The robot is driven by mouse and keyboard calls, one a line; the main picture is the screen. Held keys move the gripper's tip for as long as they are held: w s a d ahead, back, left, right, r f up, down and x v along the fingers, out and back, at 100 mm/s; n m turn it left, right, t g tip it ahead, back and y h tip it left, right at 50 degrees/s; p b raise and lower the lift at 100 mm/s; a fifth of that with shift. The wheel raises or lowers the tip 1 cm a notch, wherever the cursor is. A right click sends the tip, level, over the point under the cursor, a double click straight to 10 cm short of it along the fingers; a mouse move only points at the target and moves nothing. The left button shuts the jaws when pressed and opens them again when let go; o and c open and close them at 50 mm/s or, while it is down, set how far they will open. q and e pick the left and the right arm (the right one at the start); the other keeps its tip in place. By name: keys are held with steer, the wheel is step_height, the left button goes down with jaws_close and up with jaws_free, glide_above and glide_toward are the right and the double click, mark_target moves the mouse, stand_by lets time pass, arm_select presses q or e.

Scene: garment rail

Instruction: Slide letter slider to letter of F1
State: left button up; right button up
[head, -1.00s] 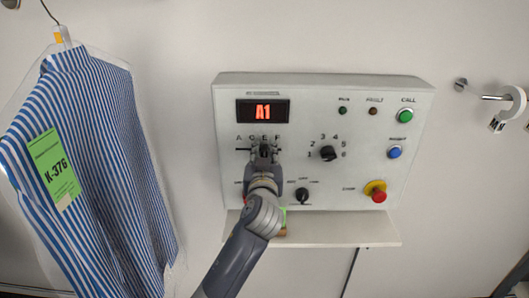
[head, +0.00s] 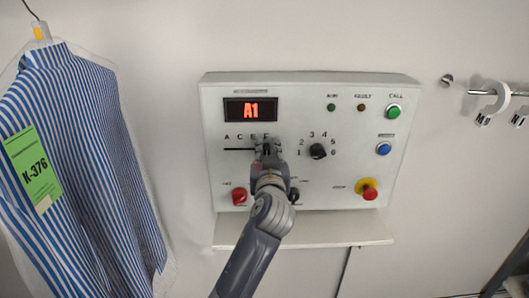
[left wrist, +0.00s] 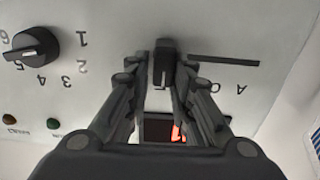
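The control panel (head: 300,185) is on the wall. Its display (head: 250,110) reads A1. The letter slider's slot (head: 238,149) runs under the letters A, C, E and F; it also shows in the left wrist view (left wrist: 225,60). The dark slider knob (left wrist: 165,55) is at the F end, between the fingertips of my left gripper (head: 267,145). In the left wrist view my left gripper (left wrist: 163,70) has a finger close on each side of the knob and looks shut on it. In the head view the fingers hide the knob. My right gripper is not in view.
The number dial (head: 318,151) is just right of my left gripper. A green call button (head: 393,111), a blue button (head: 384,149) and a red stop button (head: 369,191) are further right. A shelf (head: 330,232) juts out below. A striped shirt (head: 75,170) hangs at left.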

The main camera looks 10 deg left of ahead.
mark_target(270, 111)
arm_select(q)
steer(key=shift+o, duration=0.6)
steer(key=shift+d+f, duration=0.1)
steer(key=shift+d, duration=0.15)
steer(key=shift+a, duration=0.1)
steer(key=shift+a+r, duration=0.1)
steer(key=shift+r, duration=0.15)
step_height(270, 111, up, 10)
steer(key=shift+w+f, duration=0.1)
steer(key=shift+f, duration=0.1)
steer(key=shift+d, duration=0.2)
steer(key=shift+f, duration=0.1)
